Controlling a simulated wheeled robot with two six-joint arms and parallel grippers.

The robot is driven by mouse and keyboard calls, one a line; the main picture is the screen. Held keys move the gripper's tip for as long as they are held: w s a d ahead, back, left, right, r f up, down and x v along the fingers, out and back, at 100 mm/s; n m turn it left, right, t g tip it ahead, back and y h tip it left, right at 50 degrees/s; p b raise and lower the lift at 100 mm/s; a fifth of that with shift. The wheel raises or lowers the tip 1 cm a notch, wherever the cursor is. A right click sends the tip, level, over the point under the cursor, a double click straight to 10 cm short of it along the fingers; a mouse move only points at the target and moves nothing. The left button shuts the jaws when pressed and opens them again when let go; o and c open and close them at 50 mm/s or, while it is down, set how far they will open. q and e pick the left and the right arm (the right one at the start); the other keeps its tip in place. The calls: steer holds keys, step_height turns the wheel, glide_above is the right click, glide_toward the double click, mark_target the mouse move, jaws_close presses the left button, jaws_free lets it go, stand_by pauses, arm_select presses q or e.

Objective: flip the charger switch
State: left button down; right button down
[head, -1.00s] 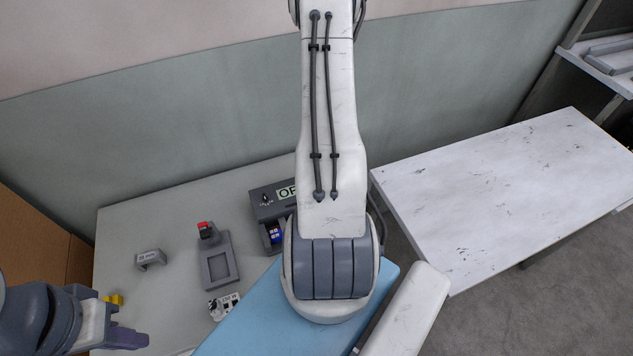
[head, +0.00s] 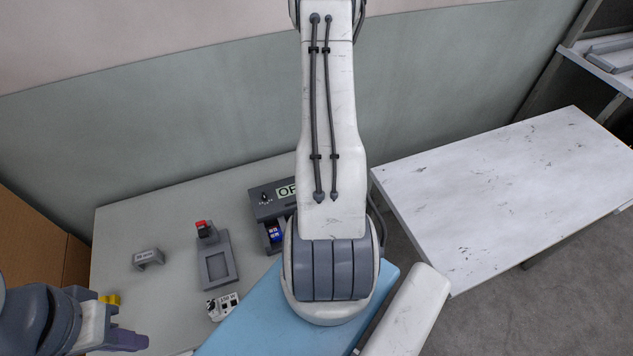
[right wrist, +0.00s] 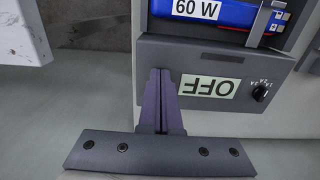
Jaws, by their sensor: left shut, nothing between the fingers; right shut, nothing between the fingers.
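The charger (head: 268,193) is a dark grey box at the back of the grey table, partly hidden behind my right arm. In the right wrist view the charger (right wrist: 150,55) appears upside down, with an OFF label (right wrist: 210,86), a small black dial (right wrist: 260,93) and a blue 60 W battery (right wrist: 215,12) in its bay. My right gripper (right wrist: 160,75) is shut and empty, its purple fingers in front of the panel beside the label; contact cannot be told. No switch lever is distinguishable; the fingers cover that area. My left gripper (head: 140,341) is shut and empty at lower left.
On the grey table (head: 130,215) are a small grey block (head: 149,259), a grey fixture (head: 228,276) with a red part (head: 202,226), and a black-and-white block (head: 223,306). A bare white table (head: 500,190) stands right. A brown panel (head: 30,240) stands left.

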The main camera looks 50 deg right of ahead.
step_height(320, 180, up, 7)
steer(key=p, duration=0.5)
steer(key=shift+p, duration=0.35)
steer(key=shift+f, duration=0.1)
steer(key=w+a+r+n+b, duration=0.1)
steer(key=w+a+r+n, duration=0.4)
steer(key=a, duration=0.7)
steer(key=w+a+r+n+b, duration=0.15)
steer(key=w+a+r, duration=0.35)
steer(key=a, duration=0.6)
steer(key=s+a+r+n+b, duration=0.1)
steer(key=s+a+r+n, duration=0.1)
steer(key=s+a+r, duration=0.3)
steer(key=s+a+r+n+b, duration=0.1)
steer(key=s+a+n, duration=0.15)
steer(key=a, duration=0.55)
steer(key=s+a+r+n, duration=0.1)
steer(key=s+a, duration=0.1)
steer(key=s, duration=0.3)
steer(key=s+a+r+n+y, duration=0.1)
steer(key=s+a, duration=0.2)
steer(key=s, duration=0.3)
steer(key=shift+a+r+n+b, duration=0.25)
steer(key=shift+r+n+b, duration=0.05)
steer(key=shift+b, duration=0.15)
